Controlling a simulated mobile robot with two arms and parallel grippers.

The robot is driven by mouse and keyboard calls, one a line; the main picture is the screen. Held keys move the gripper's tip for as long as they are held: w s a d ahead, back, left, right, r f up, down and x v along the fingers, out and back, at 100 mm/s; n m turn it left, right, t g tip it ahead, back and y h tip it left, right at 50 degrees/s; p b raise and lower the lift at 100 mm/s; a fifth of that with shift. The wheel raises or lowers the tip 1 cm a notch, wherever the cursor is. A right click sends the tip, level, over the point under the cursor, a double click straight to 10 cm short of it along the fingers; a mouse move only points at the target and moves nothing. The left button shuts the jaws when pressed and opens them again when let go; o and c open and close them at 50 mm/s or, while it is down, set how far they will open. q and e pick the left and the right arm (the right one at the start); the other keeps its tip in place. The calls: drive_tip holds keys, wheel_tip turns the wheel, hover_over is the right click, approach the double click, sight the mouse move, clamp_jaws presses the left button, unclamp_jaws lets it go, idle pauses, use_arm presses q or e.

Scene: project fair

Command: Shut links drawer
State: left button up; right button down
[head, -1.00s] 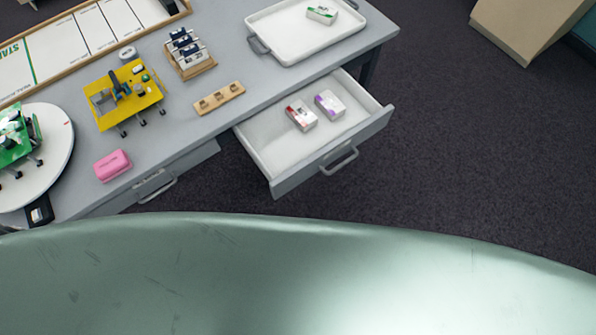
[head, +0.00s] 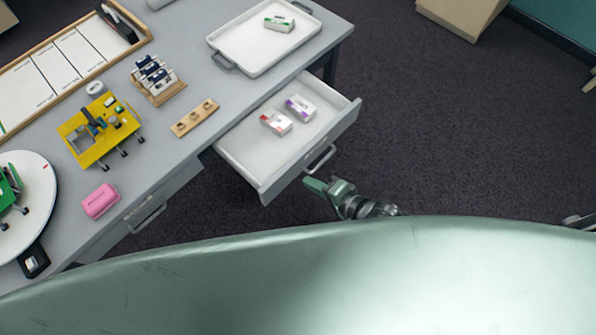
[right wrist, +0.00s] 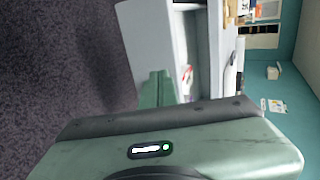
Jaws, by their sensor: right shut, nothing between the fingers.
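The open drawer (head: 248,161) sticks out from the grey table and holds two small boxes, one with red (head: 276,122) and one with purple (head: 301,107). Its grey handle (head: 322,160) is on its front face. My right gripper (head: 312,184) is shut and empty, just in front of the drawer front near the handle; I cannot tell if it touches. In the right wrist view the green fingers (right wrist: 157,88) point at a pale grey surface of the drawer (right wrist: 150,40). My left gripper is not in view.
A second drawer with a handle (head: 147,217) is shut at the left. On the table (head: 190,90) are a white tray (head: 255,58), a yellow stand (head: 98,130), a pink case (head: 100,201) and a round white turntable (head: 38,190). Dark floor right of the drawer is clear.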

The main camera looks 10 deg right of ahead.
sight(290, 169)
drive_tip(key=w, duration=0.1)
drive_tip(key=w+a, duration=0.2)
drive_tip(key=shift+w+a+f+p, duration=0.2)
drive_tip(key=shift+a+f+p, duration=0.05)
drive_tip(key=shift+f+p, duration=0.1)
drive_tip(key=shift+w+a, duration=0.4)
drive_tip(key=w+a+b, duration=0.2)
drive_tip(key=w+a, duration=0.1)
drive_tip(key=w, duration=0.2)
drive_tip(key=w+a+b, duration=0.2)
drive_tip(key=w+a, duration=0.2)
drive_tip(key=w, duration=0.1)
drive_tip(key=w+a+b, duration=0.2)
drive_tip(key=w+a, duration=0.2)
drive_tip(key=shift+w+a+f+b, duration=0.15)
drive_tip(key=shift+w+a+b, duration=0.1)
drive_tip(key=shift+w+b, duration=0.15)
drive_tip(key=shift+w+a, duration=0.25)
drive_tip(key=shift+w, duration=0.15)
